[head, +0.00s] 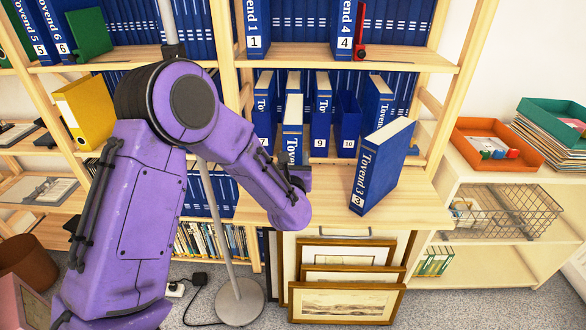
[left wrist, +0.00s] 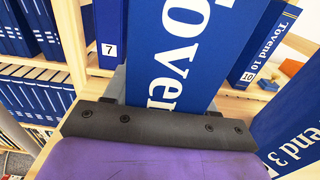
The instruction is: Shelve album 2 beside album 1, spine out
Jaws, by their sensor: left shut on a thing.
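Album 1 (head: 256,28) stands upright, spine out, on the upper shelf. Album 4 (head: 346,28) stands farther right there, with a wide gap between them. A blue Tovend album (head: 292,130), apparently album 2, is upright with its spine towards me; its number is hidden. My left gripper (head: 298,182) is shut on its lower part, in front of the lower shelf row. The left wrist view shows this held album (left wrist: 178,45) between the fingers. Album 3 (head: 380,168) stands angled on the ledge to the right. My right gripper is not in view.
Albums 7 (head: 264,110), 9 (head: 321,112) and 10 (head: 347,122) fill the lower shelf behind the held album. The upper shelf board (head: 300,55) lies above it. An orange tray (head: 495,143) is at right.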

